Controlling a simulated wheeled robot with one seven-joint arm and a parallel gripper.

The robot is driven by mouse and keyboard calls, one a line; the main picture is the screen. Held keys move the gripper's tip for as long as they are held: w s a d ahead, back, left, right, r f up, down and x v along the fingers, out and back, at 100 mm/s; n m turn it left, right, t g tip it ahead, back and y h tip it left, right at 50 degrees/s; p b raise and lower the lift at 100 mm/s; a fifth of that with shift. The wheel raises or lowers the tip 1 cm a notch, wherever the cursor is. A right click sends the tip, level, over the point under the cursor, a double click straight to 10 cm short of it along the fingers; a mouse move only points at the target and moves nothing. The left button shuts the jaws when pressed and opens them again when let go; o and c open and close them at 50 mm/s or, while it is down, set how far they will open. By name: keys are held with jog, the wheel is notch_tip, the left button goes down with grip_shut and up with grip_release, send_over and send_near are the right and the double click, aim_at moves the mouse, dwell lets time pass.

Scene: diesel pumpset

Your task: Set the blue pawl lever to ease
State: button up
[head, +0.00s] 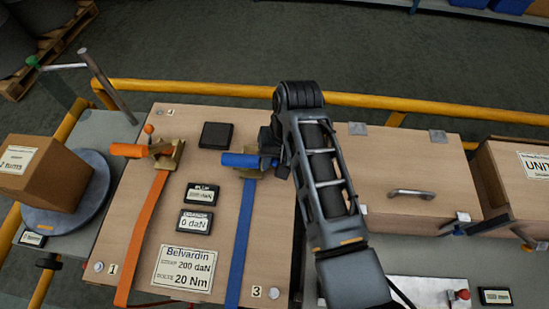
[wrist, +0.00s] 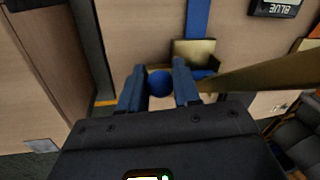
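The blue pawl lever has a round blue knob (wrist: 160,84), seen in the wrist view between the two fingertips of my gripper (wrist: 160,78). In the head view, my gripper (head: 270,142) is at the right end of the blue ratchet (head: 238,160), and hides the knob. The ratchet's brass-coloured body (wrist: 192,50) and the blue strap (wrist: 197,18) lie just beyond the fingers in the wrist view.
An orange ratchet (head: 130,150) with its strap stands to the left on the wooden board. Small displays (head: 202,194) and a Belvardin plate (head: 184,268) lie between the straps. A wooden box with a handle (head: 410,192) stands right of my arm. A yellow rail (head: 200,89) runs behind.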

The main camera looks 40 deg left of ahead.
grip_shut()
